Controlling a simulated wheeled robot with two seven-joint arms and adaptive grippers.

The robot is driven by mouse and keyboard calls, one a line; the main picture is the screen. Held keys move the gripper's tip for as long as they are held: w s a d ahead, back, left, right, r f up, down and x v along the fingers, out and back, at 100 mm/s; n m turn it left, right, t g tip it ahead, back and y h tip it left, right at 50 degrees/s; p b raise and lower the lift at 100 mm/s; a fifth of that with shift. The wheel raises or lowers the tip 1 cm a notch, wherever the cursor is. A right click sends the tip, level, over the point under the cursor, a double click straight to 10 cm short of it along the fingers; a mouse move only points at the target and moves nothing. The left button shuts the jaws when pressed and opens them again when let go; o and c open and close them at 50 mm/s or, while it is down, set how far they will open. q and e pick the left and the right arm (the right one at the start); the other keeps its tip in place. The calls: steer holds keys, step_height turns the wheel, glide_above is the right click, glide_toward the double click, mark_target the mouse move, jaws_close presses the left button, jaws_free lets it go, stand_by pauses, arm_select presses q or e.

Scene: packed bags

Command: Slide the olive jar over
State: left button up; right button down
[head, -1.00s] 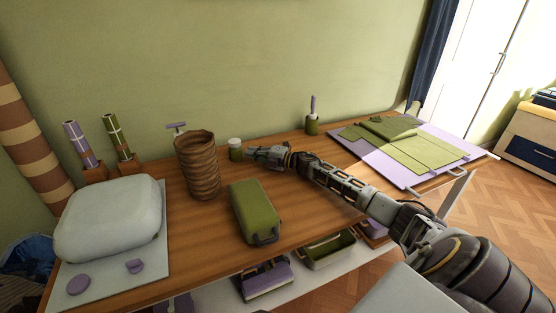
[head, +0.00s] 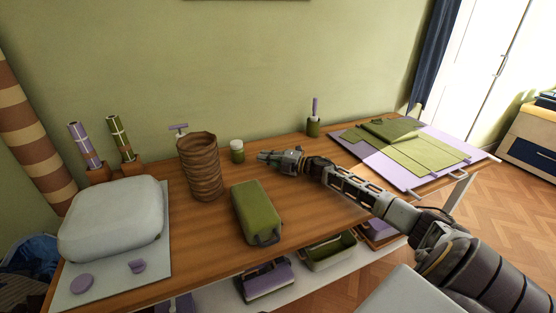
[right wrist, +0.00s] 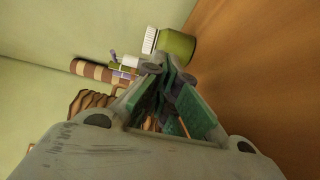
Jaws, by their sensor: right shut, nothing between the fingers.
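The olive jar (head: 237,153) is a small olive-green jar with a white lid. It stands upright on the wooden table near the wall, just right of the brown ribbed vase. My right gripper (head: 264,156) is shut and empty, to the right of the jar with a small gap between them. In the right wrist view the jar (right wrist: 176,46) shows just beyond the fingertips (right wrist: 154,68), with its white lid to the left. My left gripper is not in view.
The brown ribbed vase (head: 201,168) stands close left of the jar. An olive bag (head: 256,212) lies in front. An olive holder (head: 313,129) with a purple handle stands further right near the wall. Bare wood (head: 310,200) lies right of the bag.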

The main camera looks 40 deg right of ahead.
steer(key=shift+v, duration=1.35)
steer(key=shift+s+d, duration=0.25)
steer(key=shift+s, duration=0.15)
steer(key=shift+s+d, duration=0.3)
steer(key=shift+s, duration=0.25)
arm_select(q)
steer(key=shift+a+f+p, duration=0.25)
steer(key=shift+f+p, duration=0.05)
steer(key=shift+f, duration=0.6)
arm_select(e)
steer(key=shift+s+d, duration=0.1)
steer(key=shift+s, duration=0.05)
